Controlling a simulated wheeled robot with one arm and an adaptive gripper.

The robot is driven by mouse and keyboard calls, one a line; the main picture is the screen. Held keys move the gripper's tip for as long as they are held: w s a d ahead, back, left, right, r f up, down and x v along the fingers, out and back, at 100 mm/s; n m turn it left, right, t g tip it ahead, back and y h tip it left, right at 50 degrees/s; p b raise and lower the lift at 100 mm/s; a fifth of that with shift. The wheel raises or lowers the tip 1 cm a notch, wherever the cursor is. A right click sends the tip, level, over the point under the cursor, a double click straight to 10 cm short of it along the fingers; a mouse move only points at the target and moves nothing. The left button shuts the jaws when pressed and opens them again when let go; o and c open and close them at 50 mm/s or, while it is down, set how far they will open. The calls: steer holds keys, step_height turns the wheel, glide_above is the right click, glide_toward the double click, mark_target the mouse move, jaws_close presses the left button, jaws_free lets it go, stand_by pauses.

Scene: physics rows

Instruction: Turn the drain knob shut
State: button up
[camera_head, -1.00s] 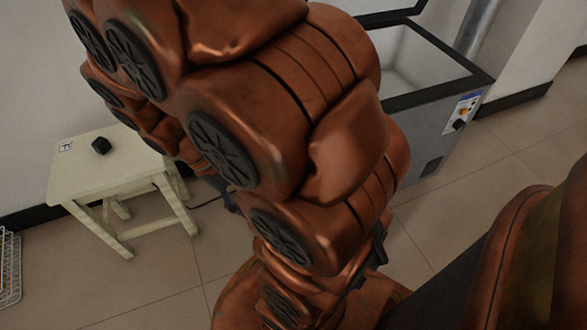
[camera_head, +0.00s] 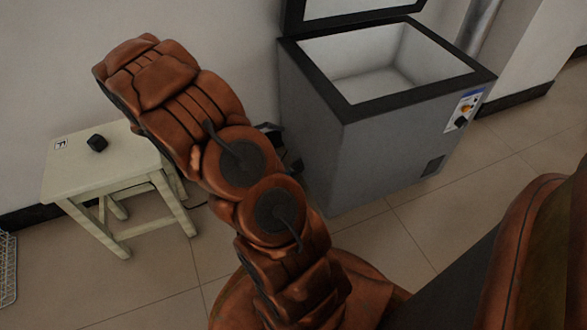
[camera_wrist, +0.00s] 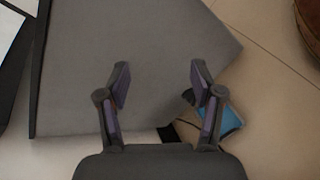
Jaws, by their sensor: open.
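The grey chest freezer (camera_head: 375,160) stands right of centre in the head view with its lid up. Its front panel carries a black knob (camera_head: 461,123) and an orange part; which control is the drain knob I cannot tell. My gripper (camera_wrist: 160,76) is open and empty in the wrist view, its two fingers apart over the freezer's grey side (camera_wrist: 150,45). No knob shows between the fingers. In the head view my gripper is mostly hidden behind my arm, with dark parts showing beside the freezer's left side.
A pale stool (camera_head: 75,180) with a small black object (camera_head: 97,143) stands at the left. A wire rack (camera_head: 7,268) is at the left edge. A blue object (camera_wrist: 229,121) lies partly behind the right finger. Tiled floor (camera_head: 440,225) is open before the freezer.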

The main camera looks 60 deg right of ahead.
steer(key=w+d+f+n+h, duration=0.2)
steer(key=w+d+f, duration=0.1)
steer(key=d+f, duration=0.4)
steer(key=n+t+h+b, duration=0.2)
steer(key=n+t, duration=0.2)
glide_toward(292, 168)
steer(key=d+f, duration=0.1)
steer(key=d, duration=0.2)
steer(key=shift+s+b+x, duration=0.15)
steer(key=shift+b+x, duration=0.7)
steer(key=shift+x, duration=1.15)
steer(key=shift+s+b+x, duration=0.15)
steer(key=shift+b+x, duration=0.7)
steer(key=shift+x, duration=1.1)
steer(key=shift+a, duration=0.1)
steer(key=c, duration=1.1)
steer(key=shift+c, duration=0.2)
